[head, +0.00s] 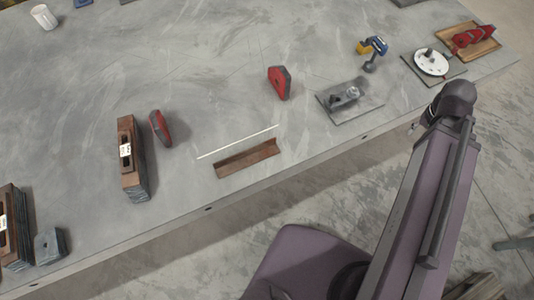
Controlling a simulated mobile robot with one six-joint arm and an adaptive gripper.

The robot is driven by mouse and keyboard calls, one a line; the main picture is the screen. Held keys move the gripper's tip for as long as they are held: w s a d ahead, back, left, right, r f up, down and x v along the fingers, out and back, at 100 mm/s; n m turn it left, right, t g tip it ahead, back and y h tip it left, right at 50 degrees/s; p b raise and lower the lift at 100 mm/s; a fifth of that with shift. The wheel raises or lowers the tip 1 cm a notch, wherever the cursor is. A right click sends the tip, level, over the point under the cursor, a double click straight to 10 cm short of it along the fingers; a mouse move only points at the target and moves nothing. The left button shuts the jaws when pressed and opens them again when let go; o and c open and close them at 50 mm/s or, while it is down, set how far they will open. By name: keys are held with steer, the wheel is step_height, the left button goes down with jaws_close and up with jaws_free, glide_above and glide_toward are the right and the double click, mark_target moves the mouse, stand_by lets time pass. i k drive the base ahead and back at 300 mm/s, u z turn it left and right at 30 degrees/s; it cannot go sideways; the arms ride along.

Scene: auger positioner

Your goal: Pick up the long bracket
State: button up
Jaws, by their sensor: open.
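The long bracket (248,159) looks like a rust-brown angle piece. It lies on the grey table near its front edge, slanting up to the right, with its open channel showing. A thin white strip (237,142) lies just behind it, roughly parallel and apart from it. My arm rises at the right of the head view, over the floor in front of the table. My gripper does not show, and nothing of mine touches the bracket.
A wooden block-like tool (133,180) and a red piece (159,128) stand left of the bracket. Another red piece (279,83) and a dark plate with a metal fitting (350,101) are to the right.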

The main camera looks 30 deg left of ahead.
mark_target(235, 162)
steer(key=z, duration=0.6)
steer(key=k, duration=1.75)
steer(key=u, duration=1.25)
